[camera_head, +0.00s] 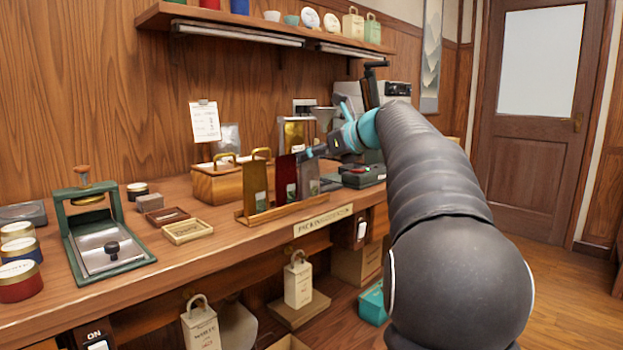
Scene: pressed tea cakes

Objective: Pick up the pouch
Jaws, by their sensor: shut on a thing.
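Several upright pouches stand in a row at a shallow wooden tray (290,208) on the counter. One is olive green (255,186), one is dark red (286,181), and a narrow dark one with a pale label (309,182) is at the right end. A gold pouch (296,133) stands behind them. My gripper (308,154) comes in from the right, at the top of the dark right-end pouch, and is shut on it. The fingertips are small in view. I cannot tell whether the pouch's base touches the tray.
A green press (100,240) and round tins (20,255) are at the left. A green-and-black device (362,176) sits right of the tray. A shelf (260,28) runs above.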

